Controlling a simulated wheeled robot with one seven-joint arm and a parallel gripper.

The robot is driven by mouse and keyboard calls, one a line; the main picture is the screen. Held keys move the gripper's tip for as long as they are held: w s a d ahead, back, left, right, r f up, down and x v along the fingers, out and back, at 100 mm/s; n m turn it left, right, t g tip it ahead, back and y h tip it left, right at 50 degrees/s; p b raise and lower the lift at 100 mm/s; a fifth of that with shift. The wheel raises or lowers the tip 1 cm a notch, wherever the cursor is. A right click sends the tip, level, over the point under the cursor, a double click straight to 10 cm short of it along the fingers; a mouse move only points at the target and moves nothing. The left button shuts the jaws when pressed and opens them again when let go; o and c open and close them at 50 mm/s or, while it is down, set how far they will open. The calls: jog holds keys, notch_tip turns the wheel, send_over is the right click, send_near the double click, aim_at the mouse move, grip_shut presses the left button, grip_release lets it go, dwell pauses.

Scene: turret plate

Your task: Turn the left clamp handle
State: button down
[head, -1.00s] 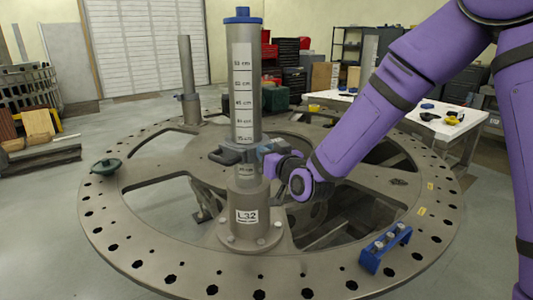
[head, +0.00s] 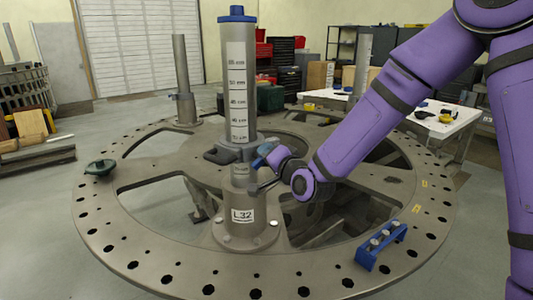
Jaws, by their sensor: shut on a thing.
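A grey upright post (head: 238,85) with a blue cap and a height scale stands in a base labelled L.32 (head: 242,215) on the round turret plate (head: 130,265). A dark clamp collar (head: 238,149) surrounds the post above the base. A black grip (head: 219,156) juts from its left side. My gripper (head: 262,157) is at the right side of the collar, shut on the clamp handle there. The fingertips are small and the gripped part is mostly hidden. A thin grey bar (head: 267,186) shows just below the gripper, beside the post.
A second, thinner post (head: 182,80) stands at the back left of the plate. A white table (head: 440,125) with tools stands behind right. The plate has large openings.

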jog(key=m, duration=0.3)
jog(key=shift+d+f+m, duration=0.15)
jog(key=shift+f+m, duration=0.15)
jog(key=shift+f, duration=0.05)
jog(key=shift+f+m, duration=0.3)
jog(key=shift+m, duration=1.1)
jog(key=c, duration=1)
grip_release()
jog(key=shift+c, duration=0.2)
